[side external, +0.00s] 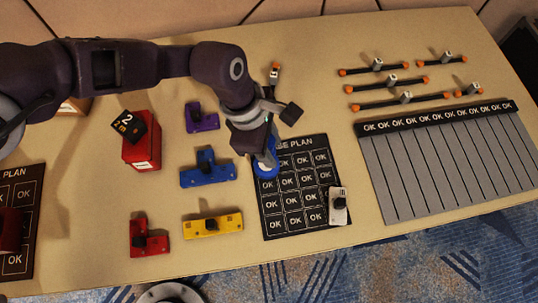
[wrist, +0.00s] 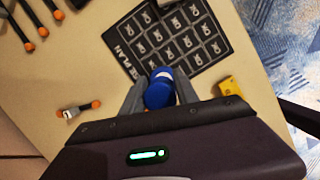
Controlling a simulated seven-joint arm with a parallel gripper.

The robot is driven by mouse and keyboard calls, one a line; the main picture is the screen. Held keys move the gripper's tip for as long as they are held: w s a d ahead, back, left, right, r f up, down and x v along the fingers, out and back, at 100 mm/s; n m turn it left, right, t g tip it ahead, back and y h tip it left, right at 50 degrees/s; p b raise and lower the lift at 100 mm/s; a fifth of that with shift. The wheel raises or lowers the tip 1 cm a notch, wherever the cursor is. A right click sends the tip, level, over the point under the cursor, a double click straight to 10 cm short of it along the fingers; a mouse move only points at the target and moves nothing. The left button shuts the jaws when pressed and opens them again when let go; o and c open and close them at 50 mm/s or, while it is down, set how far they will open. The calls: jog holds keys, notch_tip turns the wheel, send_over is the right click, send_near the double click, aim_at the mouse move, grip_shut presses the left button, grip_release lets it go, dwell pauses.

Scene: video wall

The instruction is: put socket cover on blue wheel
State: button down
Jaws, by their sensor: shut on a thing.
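My gripper (wrist: 158,84) is shut on a blue round piece (wrist: 158,94) with a white part beside it. In the side view my gripper (side external: 262,150) points down at the left edge of the dark mat, and the blue round piece (side external: 266,168) shows at its fingertips. This may be the blue wheel; I cannot tell whether the white part is separate. My fingers partly cover it, and whether it touches the mat is unclear. No thing is clearly recognisable as the socket cover.
The dark OK mat (side external: 300,229) bears a white block (side external: 338,206). Blue (side external: 208,170), yellow (side external: 213,225), purple (side external: 202,117) and red (side external: 149,241) blocks lie left. A red box (side external: 142,150) bears a black cube (side external: 129,126). Orange-tipped rods (side external: 390,86) and a grey slatted panel (side external: 450,165) lie right.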

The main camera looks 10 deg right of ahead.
notch_tip(320, 180, down, 5)
jog(key=shift+r, duration=0.1)
jog(key=c, duration=0.9)
grip_release()
jog(key=v, duration=1.2)
jog(key=shift+w+a, duration=0.1)
